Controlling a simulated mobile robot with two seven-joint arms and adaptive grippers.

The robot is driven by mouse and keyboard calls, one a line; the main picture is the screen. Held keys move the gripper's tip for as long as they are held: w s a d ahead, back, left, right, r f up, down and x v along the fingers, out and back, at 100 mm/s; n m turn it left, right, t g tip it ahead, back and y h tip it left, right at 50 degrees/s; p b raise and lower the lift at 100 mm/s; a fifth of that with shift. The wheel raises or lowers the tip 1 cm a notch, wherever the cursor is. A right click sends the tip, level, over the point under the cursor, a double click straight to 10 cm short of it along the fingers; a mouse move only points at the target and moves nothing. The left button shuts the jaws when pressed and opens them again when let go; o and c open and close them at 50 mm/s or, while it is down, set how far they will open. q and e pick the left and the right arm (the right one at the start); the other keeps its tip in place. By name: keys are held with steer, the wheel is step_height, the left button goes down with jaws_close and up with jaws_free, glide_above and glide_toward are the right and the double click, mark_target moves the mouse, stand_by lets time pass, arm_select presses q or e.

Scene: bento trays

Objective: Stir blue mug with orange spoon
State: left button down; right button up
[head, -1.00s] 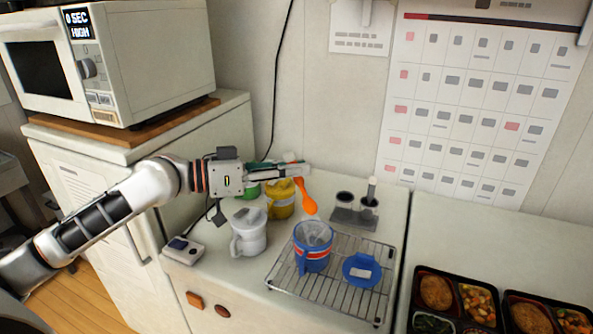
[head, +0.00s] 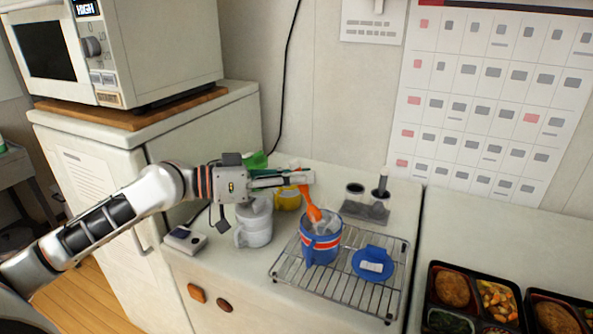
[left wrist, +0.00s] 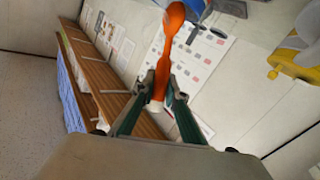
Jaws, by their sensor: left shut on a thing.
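The blue mug (head: 318,250) with a red and white band stands upright on the wire rack, and something pale shows inside it. My left gripper (head: 303,178) is up and behind the mug, shut on the orange spoon (head: 308,199). The spoon hangs bowl down. Its bowl overlaps the mug's far rim in the head view; I cannot tell whether it is inside or just behind. In the left wrist view, the spoon (left wrist: 169,45) extends out from between the fingertips of the left gripper (left wrist: 158,88). My right gripper is not in view.
A blue lid (head: 372,262) lies on the wire rack (head: 340,290) right of the mug. A white mug (head: 254,228), a yellow container (head: 288,198) and a small grey device (head: 186,240) stand left. A grey holder (head: 366,209) is behind. Bento trays (head: 432,290) are at right.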

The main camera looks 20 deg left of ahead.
mark_target(305, 192)
arm_select(q)
steer(key=shift+d+f+b, duration=0.25)
steer(key=shift+d+f, duration=0.05)
steer(key=shift+f, duration=0.45)
steer(key=shift+d+f+b, duration=0.2)
steer(key=shift+d+f, duration=0.05)
steer(key=shift+f, duration=0.5)
steer(key=shift+d+f, duration=0.15)
steer(key=shift+f, duration=0.15)
